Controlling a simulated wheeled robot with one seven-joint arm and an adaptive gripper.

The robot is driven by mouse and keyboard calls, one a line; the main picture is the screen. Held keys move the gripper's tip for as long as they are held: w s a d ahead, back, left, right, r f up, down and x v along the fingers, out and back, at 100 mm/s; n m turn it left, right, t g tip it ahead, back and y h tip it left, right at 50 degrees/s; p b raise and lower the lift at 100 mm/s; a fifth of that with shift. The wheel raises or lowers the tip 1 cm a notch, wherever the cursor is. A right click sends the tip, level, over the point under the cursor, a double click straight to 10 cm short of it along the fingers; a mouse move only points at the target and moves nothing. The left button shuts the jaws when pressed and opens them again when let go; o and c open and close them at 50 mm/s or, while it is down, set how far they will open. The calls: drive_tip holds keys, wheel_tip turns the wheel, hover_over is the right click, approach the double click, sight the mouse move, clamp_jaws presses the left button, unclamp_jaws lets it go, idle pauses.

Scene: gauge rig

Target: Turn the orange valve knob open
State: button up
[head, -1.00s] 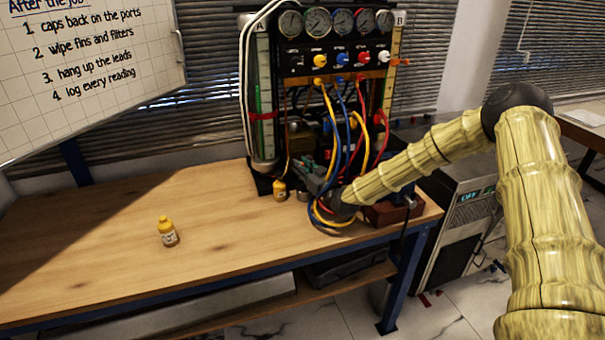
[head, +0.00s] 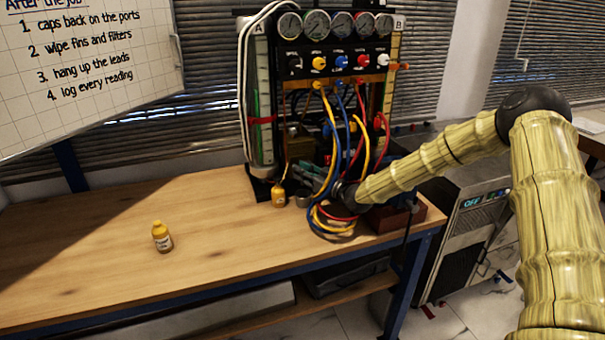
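The orange valve knob (head: 400,66) sticks out at the right side of the gauge rig (head: 343,60), near the sight tube marked B and level with the row of coloured knobs. My gripper (head: 306,173) is low in front of the rig, just above the bench, well below and left of the orange knob and apart from it. Its fingers are small and dark against the hoses and the rig's base, so their opening is unclear. I see nothing held in it.
Yellow, blue and red hoses (head: 336,133) hang in front of the rig, close around my gripper. A yellow bottle (head: 279,194) stands by the rig's base, another bottle (head: 162,238) on the bench (head: 90,240). The bench's left side is mostly clear. A grey unit (head: 470,230) stands right.

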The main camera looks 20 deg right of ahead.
drive_tip(key=o, duration=0.3)
drive_tip(key=v, duration=1.2)
idle(0.4)
